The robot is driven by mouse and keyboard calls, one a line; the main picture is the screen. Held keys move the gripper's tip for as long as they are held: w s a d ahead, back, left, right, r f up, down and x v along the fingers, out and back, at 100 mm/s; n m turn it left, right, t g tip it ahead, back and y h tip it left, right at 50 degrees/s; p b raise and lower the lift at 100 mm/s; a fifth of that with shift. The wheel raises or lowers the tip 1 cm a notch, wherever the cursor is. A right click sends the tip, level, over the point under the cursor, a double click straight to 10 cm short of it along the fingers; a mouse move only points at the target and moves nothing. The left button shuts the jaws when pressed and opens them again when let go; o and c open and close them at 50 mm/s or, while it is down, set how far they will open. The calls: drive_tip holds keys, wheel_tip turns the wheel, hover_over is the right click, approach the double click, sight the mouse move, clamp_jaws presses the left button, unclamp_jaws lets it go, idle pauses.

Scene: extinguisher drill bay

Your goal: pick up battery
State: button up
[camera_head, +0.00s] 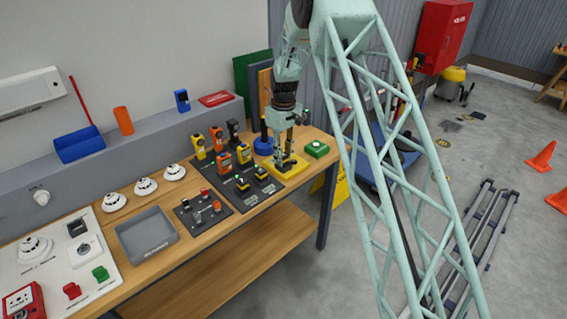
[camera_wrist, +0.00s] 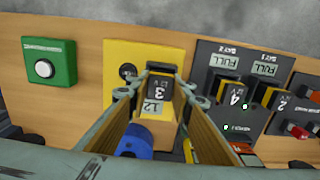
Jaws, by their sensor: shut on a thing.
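My gripper (camera_head: 286,160) points down over a yellow plate (camera_head: 278,168) near the right end of the bench. In the wrist view my gripper (camera_wrist: 161,86) has its two fingers on either side of a black battery (camera_wrist: 158,94) marked 3 and 12 V, and it is shut on it. The battery is over the yellow plate (camera_wrist: 120,60), in front of a dark part; I cannot tell whether it is raised. Two similar batteries, marked 4 (camera_wrist: 234,95) and 2 (camera_wrist: 281,102), sit in a dark charger with FULL displays.
A green box (camera_wrist: 48,66) with a white button stands beside the plate. A blue round thing (camera_wrist: 135,142) is close to my fingers; it shows in the head view (camera_head: 263,145). Yellow and orange handheld devices (camera_head: 217,138) stand to the left. The bench edge is near.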

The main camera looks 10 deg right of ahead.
drive_tip(key=shift+r, duration=0.1)
drive_tip(key=shift+s+r, duration=0.1)
drive_tip(key=shift+r, duration=1.6)
drive_tip(key=s+r, duration=0.1)
drive_tip(key=s, duration=1.4)
drive_tip(key=shift+s+a+r+b, duration=0.2)
drive_tip(key=shift+s+a+b, duration=0.2)
drive_tip(key=shift+b, duration=0.05)
drive_tip(key=shift+w+r, duration=0.1)
wheel_tip(320, 180, up, 8)
drive_tip(key=w+m+b, duration=0.2)
drive_tip(key=m+b, duration=0.4)
drive_tip(key=m, duration=0.3)
drive_tip(key=shift+w+d+f, duration=0.25)
drive_tip(key=shift+w+d, duration=0.05)
drive_tip(key=shift+d, duration=0.15)
drive_tip(key=shift+a, duration=0.1)
